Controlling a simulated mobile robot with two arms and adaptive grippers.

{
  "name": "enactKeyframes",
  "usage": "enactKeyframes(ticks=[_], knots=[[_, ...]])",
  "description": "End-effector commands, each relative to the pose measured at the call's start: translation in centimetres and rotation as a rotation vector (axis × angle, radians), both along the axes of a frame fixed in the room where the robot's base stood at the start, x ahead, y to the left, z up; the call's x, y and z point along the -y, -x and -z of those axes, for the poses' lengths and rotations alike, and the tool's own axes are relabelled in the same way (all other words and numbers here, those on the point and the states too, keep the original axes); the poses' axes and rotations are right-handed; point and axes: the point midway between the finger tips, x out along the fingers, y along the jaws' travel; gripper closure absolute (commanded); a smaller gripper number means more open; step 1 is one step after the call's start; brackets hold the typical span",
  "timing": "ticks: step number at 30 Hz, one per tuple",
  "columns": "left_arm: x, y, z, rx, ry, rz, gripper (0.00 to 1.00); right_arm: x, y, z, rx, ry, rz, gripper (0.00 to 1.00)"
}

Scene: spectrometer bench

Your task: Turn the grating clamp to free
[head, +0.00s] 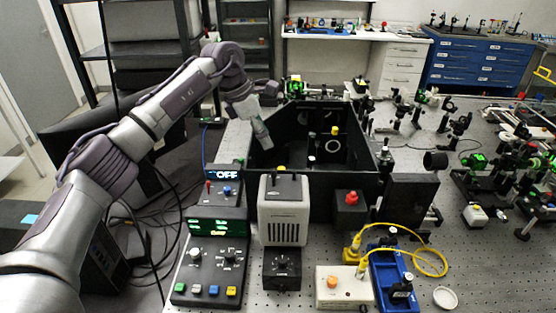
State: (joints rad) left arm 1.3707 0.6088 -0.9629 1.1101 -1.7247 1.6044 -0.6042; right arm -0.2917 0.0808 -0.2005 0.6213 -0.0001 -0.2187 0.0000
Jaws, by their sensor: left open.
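The open-topped black spectrometer box (318,185) stands at the middle of the bench. Inside it are a round pale ring-shaped part (332,147) and a small yellow knob (334,130) on a dark post. Which part is the grating clamp, and its setting, cannot be made out at this size. My left arm reaches in from the left, and my left gripper (264,143) points down at the box's left side, apart from the ring and yellow knob. It is open, with nothing visible in it. My right gripper is out of view.
A display reading OFF (226,176), a control panel with knobs and coloured buttons (212,272) and a grey vented unit (284,212) stand in front. A red-knobbed black block (350,208) and yellow cables (432,262) are to the right. Optics crowd the far right.

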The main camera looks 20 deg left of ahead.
Motion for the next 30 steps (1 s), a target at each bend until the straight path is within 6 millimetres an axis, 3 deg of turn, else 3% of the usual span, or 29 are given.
enactKeyframes(ticks=[3,6,9,15,20,29,30], knots=[[0.9,-0.4,2.3,-0.006,0.002,0.0,0.53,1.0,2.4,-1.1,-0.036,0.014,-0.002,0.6],[1.6,-0.9,4.3,-0.007,0.002,0.0,0.53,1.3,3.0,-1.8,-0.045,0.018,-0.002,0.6],[2.4,-1.3,6.2,-0.005,0.002,0.0,0.53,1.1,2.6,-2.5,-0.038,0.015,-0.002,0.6],[3.3,-1.9,9.0,-0.003,0.002,-0.001,0.53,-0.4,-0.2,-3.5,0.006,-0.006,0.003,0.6],[3.6,-2.2,10.1,-0.001,0.002,-0.001,0.53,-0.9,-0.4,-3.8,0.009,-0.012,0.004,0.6],[3.6,-2.2,10.3,0.0,0.001,-0.001,0.53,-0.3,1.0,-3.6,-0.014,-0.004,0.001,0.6],[3.6,-2.2,10.3,0.0,0.001,-0.001,0.6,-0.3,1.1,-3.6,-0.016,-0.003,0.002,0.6]])
